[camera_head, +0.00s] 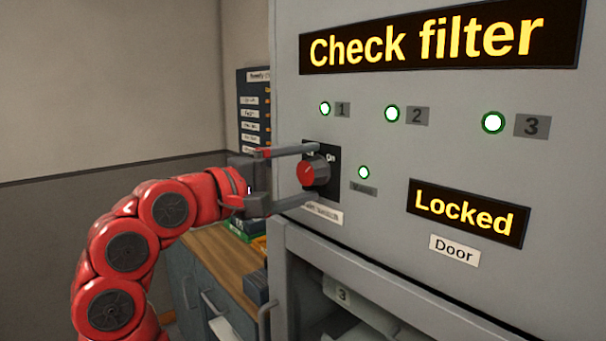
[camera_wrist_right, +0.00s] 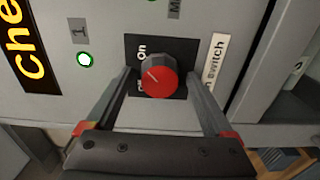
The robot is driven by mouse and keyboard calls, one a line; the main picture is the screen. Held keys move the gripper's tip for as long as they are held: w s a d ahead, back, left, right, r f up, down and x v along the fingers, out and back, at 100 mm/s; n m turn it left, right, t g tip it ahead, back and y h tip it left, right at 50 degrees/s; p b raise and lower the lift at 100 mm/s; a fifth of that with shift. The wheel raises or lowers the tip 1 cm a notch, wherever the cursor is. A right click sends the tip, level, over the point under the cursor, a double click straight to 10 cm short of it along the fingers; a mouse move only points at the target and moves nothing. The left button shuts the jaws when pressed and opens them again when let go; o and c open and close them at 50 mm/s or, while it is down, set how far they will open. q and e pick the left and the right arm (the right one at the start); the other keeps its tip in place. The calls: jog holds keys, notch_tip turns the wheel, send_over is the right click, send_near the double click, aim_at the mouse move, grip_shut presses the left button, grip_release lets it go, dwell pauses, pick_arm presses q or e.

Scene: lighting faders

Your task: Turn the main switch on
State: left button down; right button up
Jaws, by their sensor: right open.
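The main switch is a round red knob (camera_head: 312,171) on a black plate (camera_head: 331,190) at the left of the grey panel. The red knob also shows in the wrist view (camera_wrist_right: 160,77), with a pale pointer line on its face slanting between the "On" label and a partly hidden label. My right gripper (camera_head: 313,174) is open, its two fingers on either side of the knob, one above and one below in the head view. In the wrist view a gap shows beside the knob; I cannot tell whether either finger touches it. My left gripper is not in view.
Green-ringed lamps 1 (camera_head: 325,108), 2 (camera_head: 392,113) and 3 (camera_head: 492,122) glow, as does a lamp (camera_head: 363,172) right of the switch. Displays read "Check filter" (camera_head: 440,38) and "Locked" (camera_head: 467,213). An open recess lies below the panel; a wooden-topped cabinet (camera_head: 215,262) stands left.

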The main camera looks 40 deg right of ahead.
jog(key=s+a+b, duration=0.1)
jog(key=a, duration=1.6)
jog(key=shift+s+a, duration=0.15)
jog(key=shift+a, duration=0.05)
jog(key=shift+f, duration=0.1)
